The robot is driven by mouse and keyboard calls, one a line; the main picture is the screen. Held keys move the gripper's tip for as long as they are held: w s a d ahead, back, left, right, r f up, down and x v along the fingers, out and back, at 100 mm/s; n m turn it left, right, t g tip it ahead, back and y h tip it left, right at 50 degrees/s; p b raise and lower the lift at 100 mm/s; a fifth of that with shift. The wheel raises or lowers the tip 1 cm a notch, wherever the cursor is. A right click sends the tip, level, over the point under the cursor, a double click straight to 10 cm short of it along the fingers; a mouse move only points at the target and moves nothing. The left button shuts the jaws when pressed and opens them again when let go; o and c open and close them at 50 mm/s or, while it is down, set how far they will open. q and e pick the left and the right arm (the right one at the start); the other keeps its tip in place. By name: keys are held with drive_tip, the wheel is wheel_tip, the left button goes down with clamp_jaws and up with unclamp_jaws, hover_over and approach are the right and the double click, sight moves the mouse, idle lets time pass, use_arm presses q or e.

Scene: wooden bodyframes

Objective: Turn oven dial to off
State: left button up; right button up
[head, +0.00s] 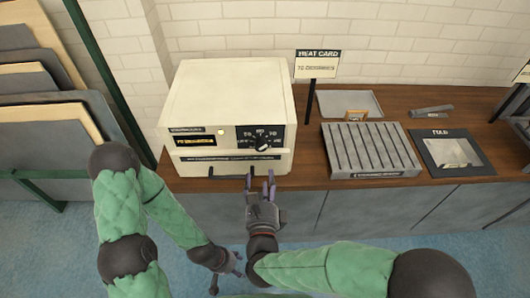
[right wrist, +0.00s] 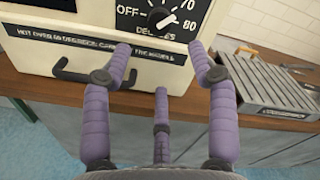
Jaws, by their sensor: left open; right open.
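The cream oven (head: 225,100) stands on the counter, with a black dial panel (head: 260,137) on its right front. The white dial knob (head: 263,147) also shows at the top of the right wrist view (right wrist: 167,20), lying slanted; OFF is printed left of it, 70 and 80 right of it. I cannot tell which mark it points to. My right gripper (head: 261,179) is open and empty, its purple fingers pointing up just below the dial, apart from it. The fingers also show in the right wrist view (right wrist: 163,62). My left gripper (head: 229,275) is open and empty, low before the cabinet.
A dark bar handle (head: 215,177) runs along the oven's lower front, left of my right fingers. Right of the oven are a slatted rack (head: 368,150), a "Heat card" sign (head: 317,66), a tray (head: 349,103) and a framed panel (head: 450,153). Boards (head: 45,130) lean at left.

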sight(261, 149)
drive_tip(key=w+b, duration=0.2)
drive_tip(key=w, duration=0.7)
drive_tip(key=shift+w+f, duration=0.15)
drive_tip(key=shift+w, duration=0.15)
drive_tip(key=shift+w+b, duration=0.35)
drive_tip(key=shift+w, duration=0.2)
drive_tip(key=c, duration=1.1)
